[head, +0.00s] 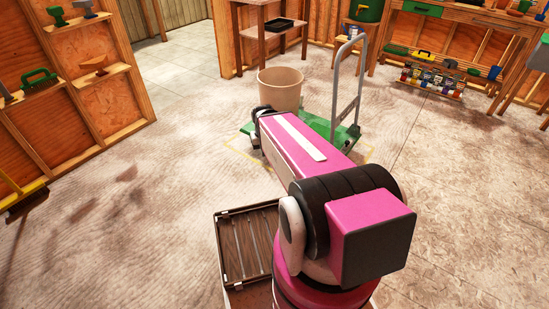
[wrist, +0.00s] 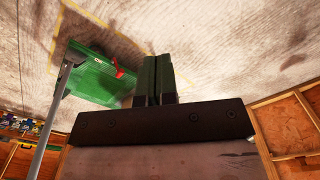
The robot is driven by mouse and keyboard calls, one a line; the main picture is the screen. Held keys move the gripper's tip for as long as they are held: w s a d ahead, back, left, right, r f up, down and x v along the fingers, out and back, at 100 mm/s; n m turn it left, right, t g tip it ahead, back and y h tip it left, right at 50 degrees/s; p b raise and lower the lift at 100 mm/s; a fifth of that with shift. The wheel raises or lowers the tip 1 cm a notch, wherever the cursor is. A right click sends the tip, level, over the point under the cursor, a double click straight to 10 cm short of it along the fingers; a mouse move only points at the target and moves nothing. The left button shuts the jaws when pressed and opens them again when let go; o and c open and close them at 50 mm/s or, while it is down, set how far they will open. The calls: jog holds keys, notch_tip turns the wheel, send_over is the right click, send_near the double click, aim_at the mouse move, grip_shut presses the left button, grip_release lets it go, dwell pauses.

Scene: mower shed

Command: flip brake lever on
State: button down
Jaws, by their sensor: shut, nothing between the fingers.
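The green platform cart (head: 318,124) stands on the floor ahead, with a tall grey push handle (head: 361,85) at its right side. In the wrist view the cart's green deck (wrist: 92,82) lies to the left of my fingers. The red brake lever (wrist: 118,67) shows at the deck's edge there; in the head view I cannot make it out. My gripper (wrist: 157,60) is shut and empty, its dark fingers together. The lever is just left of the fingertips in the wrist view, apart from them. My own arm hides the gripper in the head view.
A beige bucket (head: 281,89) stands at the cart's far side; I cannot tell whether it rests on the deck. Yellow floor lines surround the cart. A brown slatted crate (head: 222,249) is near my base. A workbench (head: 465,16) and shelves line the walls. Floor on both sides is open.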

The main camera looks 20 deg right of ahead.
jog(key=shift+a, duration=0.45)
jog(key=w+d+f+g+h, duration=0.1)
jog(key=w+d+f+h, duration=0.3)
jog(key=w+f, duration=0.45)
jog(key=w+d+f+g+h, duration=0.2)
jog(key=w+d+f+h, duration=0.15)
jog(key=w+f, duration=0.5)
jog(key=w+d+f+g+h, duration=0.1)
jog(key=w+d+f+h, duration=0.35)
jog(key=w+f, duration=0.4)
jog(key=w+a+f+n+t+h, duration=0.1)
jog(key=w+a+f+h, duration=0.1)
jog(key=w+f+h, duration=0.6)
jog(key=w+f, duration=0.4)
jog(key=f, duration=0.3)
jog(key=shift+w+f+n+t, duration=0.25)
jog(key=shift+f+n+t, duration=0.05)
jog(key=shift+f+t, duration=0.1)
jog(key=shift+d+r, duration=0.15)
